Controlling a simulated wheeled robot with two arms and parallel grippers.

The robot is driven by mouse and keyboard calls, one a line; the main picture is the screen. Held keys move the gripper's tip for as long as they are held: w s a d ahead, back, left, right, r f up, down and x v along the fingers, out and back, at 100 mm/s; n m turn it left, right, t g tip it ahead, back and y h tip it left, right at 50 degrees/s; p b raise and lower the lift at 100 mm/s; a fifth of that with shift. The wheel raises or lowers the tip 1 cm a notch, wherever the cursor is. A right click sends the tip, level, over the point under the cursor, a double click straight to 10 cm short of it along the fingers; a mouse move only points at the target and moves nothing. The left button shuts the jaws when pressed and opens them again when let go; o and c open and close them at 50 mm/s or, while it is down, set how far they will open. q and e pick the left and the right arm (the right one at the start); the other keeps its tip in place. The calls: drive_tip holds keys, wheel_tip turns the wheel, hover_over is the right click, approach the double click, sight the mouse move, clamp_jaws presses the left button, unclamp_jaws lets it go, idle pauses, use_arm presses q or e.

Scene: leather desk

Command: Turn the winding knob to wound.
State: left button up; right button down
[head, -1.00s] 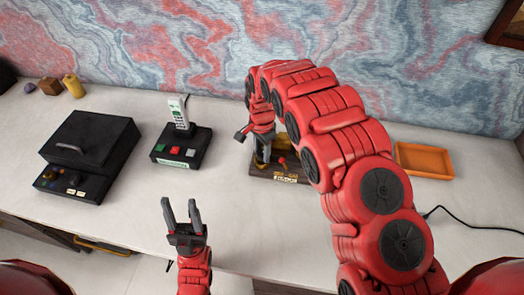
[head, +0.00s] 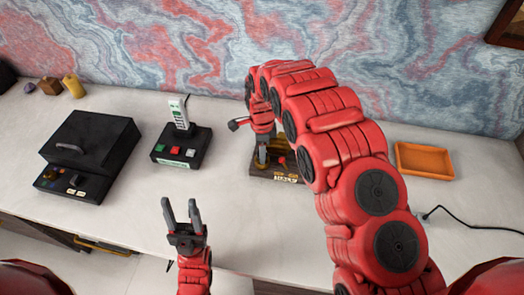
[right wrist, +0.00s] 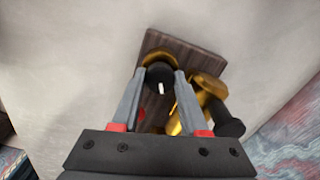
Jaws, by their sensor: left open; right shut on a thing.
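The winding device has a dark wooden base (head: 272,175), partly hidden behind my right arm in the head view; it also shows in the right wrist view (right wrist: 190,48). In the right wrist view a round black knob (right wrist: 160,74) with a white mark sits on a brass collar. My right gripper (right wrist: 160,78) is shut on this knob, one finger on each side. In the head view the right gripper (head: 262,158) points down at the base.
Brass parts with a black handle (right wrist: 228,122) stand close beside the knob. A black box (head: 92,140), a phone unit with coloured buttons (head: 182,146) and an orange tray (head: 424,160) stand on the desk. The desk between the phone unit and base is clear.

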drive_tip(key=shift+w, duration=0.1)
idle(0.3)
drive_tip(key=shift+c, duration=2.2)
unclamp_jaws()
